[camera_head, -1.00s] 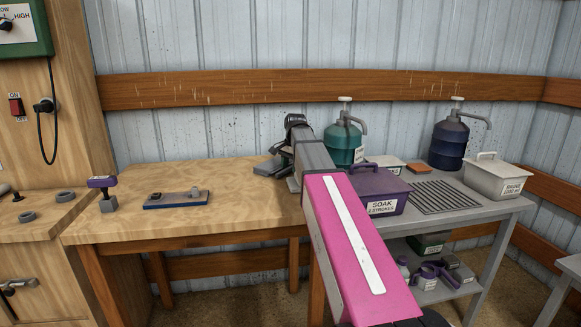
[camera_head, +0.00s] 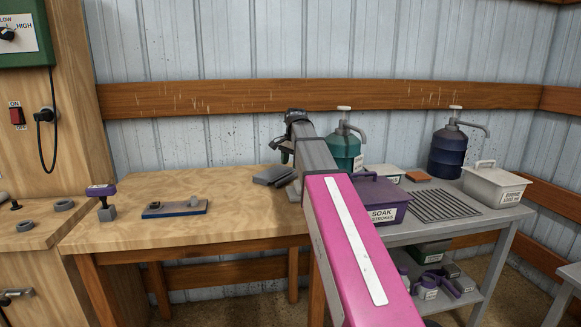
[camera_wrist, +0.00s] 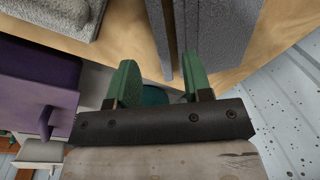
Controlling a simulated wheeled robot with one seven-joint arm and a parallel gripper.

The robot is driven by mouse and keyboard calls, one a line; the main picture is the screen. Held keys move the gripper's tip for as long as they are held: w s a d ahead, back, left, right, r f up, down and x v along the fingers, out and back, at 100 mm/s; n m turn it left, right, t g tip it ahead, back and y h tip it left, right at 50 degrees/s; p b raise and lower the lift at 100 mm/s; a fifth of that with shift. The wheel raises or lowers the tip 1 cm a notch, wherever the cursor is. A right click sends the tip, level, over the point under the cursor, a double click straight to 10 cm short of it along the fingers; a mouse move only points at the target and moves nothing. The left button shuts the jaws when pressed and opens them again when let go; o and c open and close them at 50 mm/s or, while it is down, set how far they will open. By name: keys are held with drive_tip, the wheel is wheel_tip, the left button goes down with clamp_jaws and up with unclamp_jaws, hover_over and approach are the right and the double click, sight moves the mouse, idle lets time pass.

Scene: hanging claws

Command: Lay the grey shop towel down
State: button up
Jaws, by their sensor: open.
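The grey shop towel (camera_head: 273,176) lies folded on the wooden bench's right end in the head view. It looks like a flat grey stack with a slanted edge. My gripper (camera_head: 284,153) is just above and to the right of it, with its green fingers partly hidden by my arm. In the wrist view my gripper (camera_wrist: 158,82) is open, with its green fingers apart and nothing clearly held between them. Grey textured cloth (camera_wrist: 215,38) lies on the wood beyond the fingertips. I cannot tell whether a finger still touches it.
A purple SOAK bin (camera_head: 380,200) stands right of my arm on the grey table (camera_head: 420,233). A teal pump jug (camera_head: 343,148), a blue pump jug (camera_head: 447,150) and a pale lidded bin (camera_head: 494,185) stand there too.

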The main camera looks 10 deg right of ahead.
drive_tip(key=shift+r, duration=0.65)
drive_tip(key=shift+r, duration=2)
drive_tip(key=shift+s, duration=0.1)
